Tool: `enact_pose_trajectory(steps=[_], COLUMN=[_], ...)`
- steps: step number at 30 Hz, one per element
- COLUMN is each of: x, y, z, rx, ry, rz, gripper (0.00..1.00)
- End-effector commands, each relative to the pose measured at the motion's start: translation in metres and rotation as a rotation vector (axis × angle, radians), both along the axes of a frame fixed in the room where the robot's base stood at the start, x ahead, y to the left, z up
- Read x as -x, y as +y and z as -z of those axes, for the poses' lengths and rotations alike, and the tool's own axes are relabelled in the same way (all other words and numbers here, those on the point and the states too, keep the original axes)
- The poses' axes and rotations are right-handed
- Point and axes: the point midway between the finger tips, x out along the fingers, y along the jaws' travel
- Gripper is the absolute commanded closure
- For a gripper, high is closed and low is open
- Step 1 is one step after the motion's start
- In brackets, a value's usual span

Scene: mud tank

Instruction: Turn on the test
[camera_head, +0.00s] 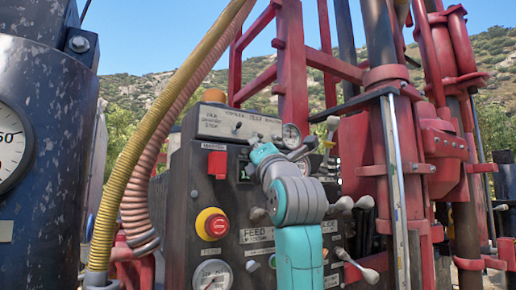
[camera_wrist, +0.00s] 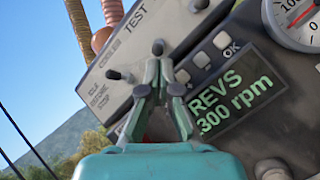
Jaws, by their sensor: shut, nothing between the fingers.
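The control panel has a pale label strip with small toggle switches at its top (camera_head: 225,122). The word TEST is printed on the strip, which also shows in the wrist view (camera_wrist: 122,58). One dark-knobbed toggle (camera_wrist: 158,47) stands just beyond my fingertips, and others stand at the lower left (camera_wrist: 113,75) and upper right (camera_wrist: 197,6). Which toggle belongs to TEST is hard to tell. My gripper (camera_head: 257,146) is shut and empty in front of the strip. Its fingertips also show in the wrist view (camera_wrist: 158,80), where contact with the toggle is unclear.
A green display (camera_wrist: 238,92) reads REVS and 300 rpm, with OK beside it. A red switch cover (camera_head: 217,164), a red-and-yellow stop button (camera_head: 212,224), gauges and several levers (camera_head: 353,203) crowd the panel. Hoses (camera_head: 135,190) hang at the left.

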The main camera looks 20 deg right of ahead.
Motion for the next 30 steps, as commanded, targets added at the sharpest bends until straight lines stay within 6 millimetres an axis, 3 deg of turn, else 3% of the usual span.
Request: enact_pose_trajectory(steps=[30], x=[0.0053], y=[-0.0016], z=[-0.0059], rx=[0.036], ry=[0.131], rz=[0.0], gripper=[1.0])
